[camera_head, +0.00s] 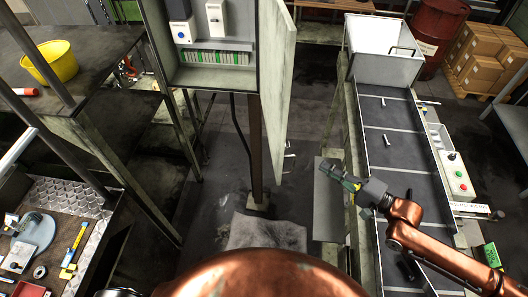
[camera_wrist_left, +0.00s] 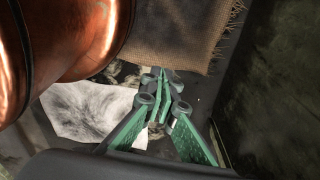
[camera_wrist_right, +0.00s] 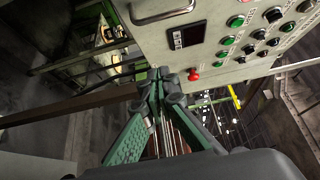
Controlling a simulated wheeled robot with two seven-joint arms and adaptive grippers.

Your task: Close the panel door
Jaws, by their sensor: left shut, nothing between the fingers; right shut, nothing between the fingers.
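The electrical panel (camera_head: 214,78) is a grey cabinet on a post at the top centre of the head view. Its door (camera_head: 279,75) stands open, swung out toward me along the cabinet's right side. My left gripper (camera_wrist_left: 160,82) is shut and empty in the left wrist view, low over the floor and cloth. The head view does not show it.
A conveyor (camera_head: 400,130) with metal bolts runs along the right, with a control box (camera_head: 459,175) beside it. A table with a yellow bucket (camera_head: 48,62) and a tool bench (camera_head: 60,235) stand at left. The right wrist view shows a button panel (camera_wrist_right: 230,35) close by.

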